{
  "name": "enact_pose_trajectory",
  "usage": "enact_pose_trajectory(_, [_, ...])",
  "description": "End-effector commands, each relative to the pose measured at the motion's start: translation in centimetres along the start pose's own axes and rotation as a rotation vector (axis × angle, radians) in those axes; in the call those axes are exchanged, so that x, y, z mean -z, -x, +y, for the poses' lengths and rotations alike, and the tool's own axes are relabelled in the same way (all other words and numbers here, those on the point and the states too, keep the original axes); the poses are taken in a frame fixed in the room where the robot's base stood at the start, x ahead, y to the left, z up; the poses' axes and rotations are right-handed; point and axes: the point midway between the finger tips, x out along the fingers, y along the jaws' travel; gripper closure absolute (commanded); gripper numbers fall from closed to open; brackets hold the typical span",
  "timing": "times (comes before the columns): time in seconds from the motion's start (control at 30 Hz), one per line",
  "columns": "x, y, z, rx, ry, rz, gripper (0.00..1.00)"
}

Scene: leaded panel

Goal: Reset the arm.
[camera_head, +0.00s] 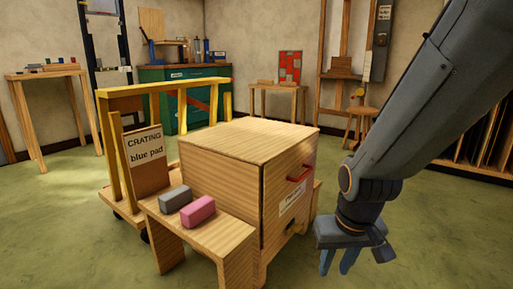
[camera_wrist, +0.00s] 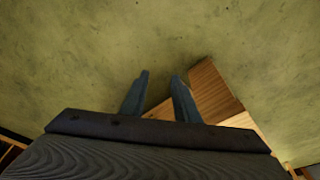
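My gripper (camera_head: 338,262) hangs at the right of the head view, fingers pointing down, beside the wooden crate. In the wrist view my gripper (camera_wrist: 158,95) shows its two blue-grey fingers apart, with bare floor between the tips and nothing held. The wooden crate (camera_head: 221,172) has a red handle (camera_head: 300,173) and a label on its right face. Wooden parts (camera_wrist: 212,92) show just beyond the right finger in the wrist view; I cannot tell which piece they belong to.
A low bench (camera_head: 228,236) in front of the crate holds a grey block (camera_head: 175,199) and a pink block (camera_head: 198,211). A sign (camera_head: 146,149) reads "CRATING blue pad". A yellow-railed cart (camera_head: 168,87) stands behind. Green floor (camera_head: 432,217) is clear at right.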

Motion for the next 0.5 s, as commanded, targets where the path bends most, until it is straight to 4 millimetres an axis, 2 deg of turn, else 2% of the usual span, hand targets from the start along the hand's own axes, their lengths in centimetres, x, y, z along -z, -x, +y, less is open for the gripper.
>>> enact_pose_trajectory(0.03, [-0.2,0.8,-1.3,0.011,0.026,-0.005,0.72])
enact_pose_trajectory(0.27, [-1.9,3.9,-6.8,0.059,0.140,-0.038,0.72])
enact_pose_trajectory(0.4, [-4.1,6.7,-11.1,0.100,0.240,-0.067,0.72])
enact_pose_trajectory(0.5, [-5.9,8.5,-13.6,0.126,0.307,-0.091,0.72])
